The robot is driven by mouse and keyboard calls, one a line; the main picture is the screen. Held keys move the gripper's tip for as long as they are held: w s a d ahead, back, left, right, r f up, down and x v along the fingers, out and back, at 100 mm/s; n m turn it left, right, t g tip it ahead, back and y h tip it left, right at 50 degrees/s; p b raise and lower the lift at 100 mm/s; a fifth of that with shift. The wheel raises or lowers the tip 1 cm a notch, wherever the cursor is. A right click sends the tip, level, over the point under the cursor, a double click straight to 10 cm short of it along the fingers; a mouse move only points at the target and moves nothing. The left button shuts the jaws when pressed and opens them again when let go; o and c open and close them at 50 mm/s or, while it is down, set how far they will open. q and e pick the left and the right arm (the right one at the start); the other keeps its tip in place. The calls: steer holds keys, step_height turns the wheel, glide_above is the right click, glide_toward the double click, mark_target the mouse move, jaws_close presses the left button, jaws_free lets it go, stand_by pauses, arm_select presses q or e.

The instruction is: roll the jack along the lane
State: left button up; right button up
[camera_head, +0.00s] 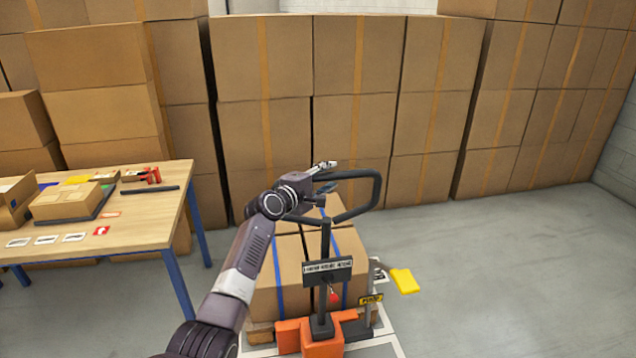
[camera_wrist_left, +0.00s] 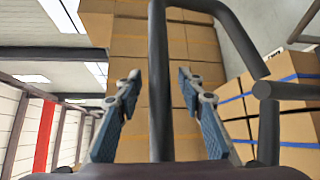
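The jack has an orange base (camera_head: 320,342), a dark upright post and a dark loop handle (camera_head: 377,190). A big cardboard box (camera_head: 283,278) with blue straps sits on a pallet just beyond the post. My left gripper (camera_head: 328,177) is at the left part of the handle loop. In the left wrist view a dark handle bar (camera_wrist_left: 160,130) runs between the two fingers of the left gripper (camera_wrist_left: 159,76), with gaps on both sides. The gripper is open around the bar. My right gripper is not in view.
A wooden table (camera_head: 140,225) with boxes, cards and a red tool stands at the left. Stacked cartons (camera_head: 262,60) line the back. Floor at the right (camera_head: 510,270) is clear.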

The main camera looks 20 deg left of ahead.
arm_select(q)
steer(key=v, duration=1.1)
steer(key=shift+s, duration=0.35)
steer(key=shift+f, duration=0.15)
